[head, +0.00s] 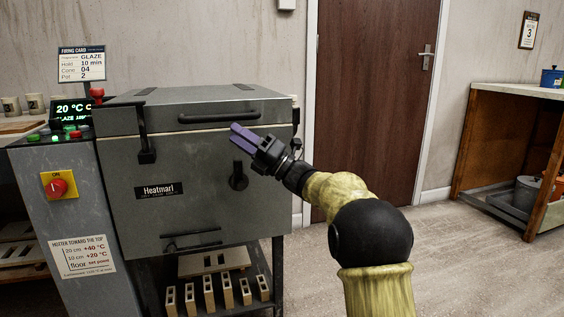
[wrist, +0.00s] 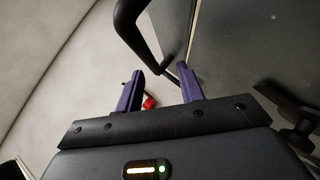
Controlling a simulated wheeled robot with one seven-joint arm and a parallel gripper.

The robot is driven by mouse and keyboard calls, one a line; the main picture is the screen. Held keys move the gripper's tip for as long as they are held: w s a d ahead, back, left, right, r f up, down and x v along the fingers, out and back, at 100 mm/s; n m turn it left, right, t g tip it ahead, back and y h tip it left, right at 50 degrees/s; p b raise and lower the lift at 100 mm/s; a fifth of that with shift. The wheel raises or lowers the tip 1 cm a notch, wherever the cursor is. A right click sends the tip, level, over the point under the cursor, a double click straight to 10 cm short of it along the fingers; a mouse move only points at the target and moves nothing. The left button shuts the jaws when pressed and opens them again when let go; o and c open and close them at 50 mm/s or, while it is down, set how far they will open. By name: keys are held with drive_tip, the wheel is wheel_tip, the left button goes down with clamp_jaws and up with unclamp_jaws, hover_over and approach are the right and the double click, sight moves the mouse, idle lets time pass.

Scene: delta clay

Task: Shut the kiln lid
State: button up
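The grey kiln (head: 200,165) stands at the left in the head view. Its lid (head: 190,98) lies flat and level on the kiln body, with no clear gap along the seam. A black bar handle (head: 217,118) runs across the lid's front face. My gripper (head: 238,137) is in front of the kiln, just below the right end of that handle. In the wrist view, my gripper's two purple fingers (wrist: 158,90) are apart with nothing held between them. A curved black handle (wrist: 140,35) shows beyond the fingertips there; contact cannot be told.
A control box with a red knob (head: 59,186) and a display (head: 72,111) stands left of the kiln. A black latch (head: 146,150) hangs at the front left. A brown door (head: 373,90) is behind, and a wooden shelf (head: 545,155) is right. Floor between is clear.

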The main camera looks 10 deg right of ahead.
drive_tip(key=p+v, duration=0.3)
drive_tip(key=v, duration=1)
drive_tip(key=shift+p, duration=0.4)
drive_tip(key=shift+r, duration=0.1)
drive_tip(key=w+d+r+m+t+h+p, duration=0.2)
drive_tip(key=w+r+m+t+h+p, duration=0.2)
drive_tip(key=m+t+h+p, duration=0.65)
drive_tip(key=s+d+f+m+g+h+p, duration=0.2)
drive_tip(key=s+f+m+g+h+p, duration=0.25)
drive_tip(key=s+m, duration=0.5)
drive_tip(key=s+d+f+m+g+h+p, duration=0.3)
drive_tip(key=s+m+g+h, duration=0.35)
drive_tip(key=m, duration=0.65)
drive_tip(key=s+a+m+g+p, duration=0.2)
drive_tip(key=s+m+g+p, duration=0.4)
drive_tip(key=s, duration=1)
wheel_tip(320, 180, up, 37)
drive_tip(key=p, duration=3.7)
drive_tip(key=shift+s+g+h+p, duration=0.15)
drive_tip(key=shift+g+h+p, duration=0.2)
